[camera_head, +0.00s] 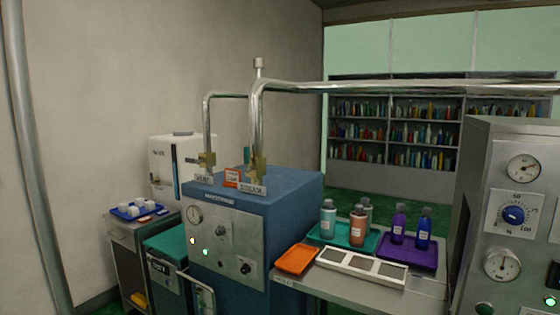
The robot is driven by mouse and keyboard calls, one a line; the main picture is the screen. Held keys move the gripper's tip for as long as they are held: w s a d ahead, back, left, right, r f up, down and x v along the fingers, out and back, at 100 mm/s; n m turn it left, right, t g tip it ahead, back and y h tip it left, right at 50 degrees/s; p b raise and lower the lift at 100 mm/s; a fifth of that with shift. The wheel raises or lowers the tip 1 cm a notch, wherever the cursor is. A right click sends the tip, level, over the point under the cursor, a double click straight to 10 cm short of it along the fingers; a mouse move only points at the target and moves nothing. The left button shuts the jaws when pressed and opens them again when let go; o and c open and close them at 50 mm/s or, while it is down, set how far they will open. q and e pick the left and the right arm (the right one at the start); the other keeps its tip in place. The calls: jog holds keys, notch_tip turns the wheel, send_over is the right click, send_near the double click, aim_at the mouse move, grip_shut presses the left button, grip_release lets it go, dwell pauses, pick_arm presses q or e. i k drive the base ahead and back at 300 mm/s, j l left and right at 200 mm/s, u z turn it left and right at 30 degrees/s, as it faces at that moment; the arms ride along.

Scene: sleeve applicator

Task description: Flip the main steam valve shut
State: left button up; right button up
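The blue sleeve applicator machine (300,192) stands in the middle of the view. A brass valve (259,166) sits at the foot of the thicker silver pipe on its top, behind a label (252,190) that seems to read STEAM MAIN. A small teal lever (247,154) stands roughly upright on its left side. A second brass valve (207,160) is on the thinner pipe, with a handle (190,160) pointing left and a VENT label (203,179). A small orange-red sign (232,177) stands between them. Neither of my grippers is in view.
Right of the machine, a grey table (425,288) holds an orange tray (296,259), a teal tray (318,239) and a purple tray (428,263) with bottles. A grey gauge cabinet (478,170) blocks the far right. A teal-lidded bin (168,245) stands left.

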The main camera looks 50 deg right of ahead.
aim_at(246, 149)
jog(key=z, duration=1.25)
jog(key=i+j+z, duration=0.2)
jog(key=i+j, duration=0.15)
jog(key=i+j+z, duration=0.2)
jog(key=i+j, duration=0.2)
jog(key=i+j+z, duration=0.15)
jog(key=i+j, duration=0.3)
jog(key=i+j+z, duration=0.2)
jog(key=i+j, duration=0.2)
jog(key=j, duration=0.15)
jog(key=i+j+z, duration=0.2)
jog(key=i+j, duration=0.15)
jog(key=j, duration=0.2)
